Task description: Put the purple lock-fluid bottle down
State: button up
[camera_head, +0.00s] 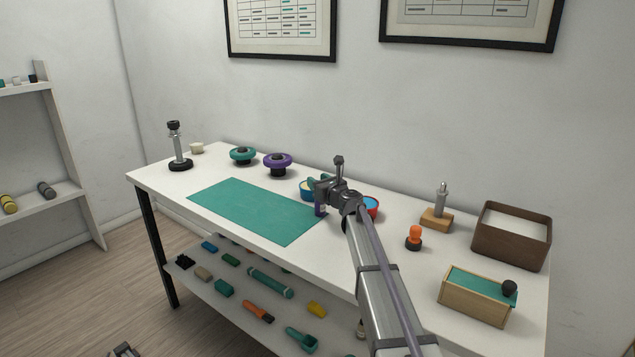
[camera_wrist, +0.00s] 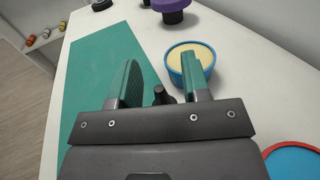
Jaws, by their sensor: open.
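The purple bottle (camera_head: 320,211) shows in the head view just under my gripper (camera_head: 318,188), by the right end of the teal mat (camera_head: 255,210). It looks upright, but my gripper hides its upper part. In the wrist view its dark cap (camera_wrist: 161,94) shows between the two green-padded fingers of my gripper (camera_wrist: 160,64), with a gap on each side. The fingers are open around the bottle. Its base is hidden in the wrist view, so I cannot tell exactly how it meets the surface.
A blue tub with pale contents (camera_wrist: 190,62) stands close to the right finger. A red-rimmed blue dish (camera_head: 371,205) is right of my gripper. Purple (camera_head: 278,161) and teal (camera_head: 243,154) round pieces stand behind the mat. An orange piece (camera_head: 414,238) is further right. Most of the mat is clear.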

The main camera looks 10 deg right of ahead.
jog(key=v, duration=1.1)
jog(key=shift+s, duration=0.25)
jog(key=shift+d, duration=0.1)
